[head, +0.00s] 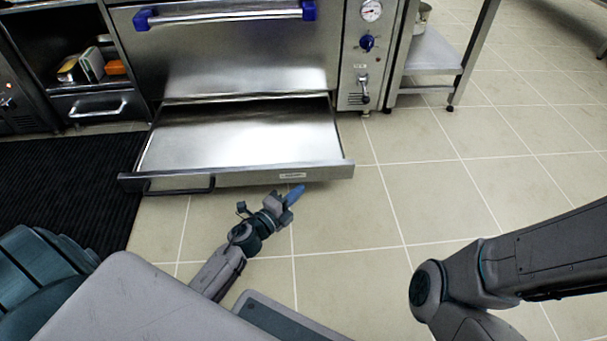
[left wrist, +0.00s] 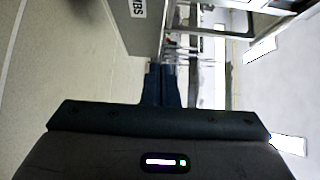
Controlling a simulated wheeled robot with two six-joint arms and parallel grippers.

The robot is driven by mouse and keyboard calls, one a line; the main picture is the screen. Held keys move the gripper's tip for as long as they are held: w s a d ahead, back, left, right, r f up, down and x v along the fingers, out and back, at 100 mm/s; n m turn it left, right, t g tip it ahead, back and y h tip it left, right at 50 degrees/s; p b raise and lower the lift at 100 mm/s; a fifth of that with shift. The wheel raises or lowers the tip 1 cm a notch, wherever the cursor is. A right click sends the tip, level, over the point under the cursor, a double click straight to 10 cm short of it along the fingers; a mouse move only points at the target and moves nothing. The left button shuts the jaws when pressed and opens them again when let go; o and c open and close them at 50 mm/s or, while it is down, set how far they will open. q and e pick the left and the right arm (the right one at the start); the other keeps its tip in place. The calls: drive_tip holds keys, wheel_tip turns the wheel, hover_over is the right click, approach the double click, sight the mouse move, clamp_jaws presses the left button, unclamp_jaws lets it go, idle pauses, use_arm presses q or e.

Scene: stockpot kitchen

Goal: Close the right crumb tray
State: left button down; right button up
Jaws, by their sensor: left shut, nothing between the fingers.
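The crumb tray (head: 240,135) is a wide, shallow steel drawer pulled out at floor level below the oven. Its front panel has a dark handle (head: 180,185) at the left and a small label at the right. My left gripper (head: 295,194) has blue fingers and is shut and empty, just in front of the panel's right part, below the label. I cannot tell whether it touches the panel. In the left wrist view the shut fingers (left wrist: 162,85) point along beside the grey front panel (left wrist: 140,35), with part of the label showing. My right gripper is out of view.
The oven door (head: 240,55) above has a long bar handle with blue ends. A control panel (head: 365,60) with gauge and knobs stands right of it. A black mat (head: 65,185) lies left, below a shelf unit. The tiled floor at right is clear.

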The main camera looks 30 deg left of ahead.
sight(313, 167)
use_arm(q)
drive_tip(key=shift+w+a+f+b, duration=0.1)
drive_tip(key=shift+w+a+b, duration=0.15)
drive_tip(key=shift+w, duration=0.9)
drive_tip(key=shift+w+a+r+b, duration=0.1)
drive_tip(key=shift+w+a+b, duration=0.15)
drive_tip(key=shift+w, duration=0.9)
drive_tip(key=shift+w+a+f+b, duration=0.15)
drive_tip(key=shift+w+b, duration=0.15)
drive_tip(key=shift+w, duration=0.85)
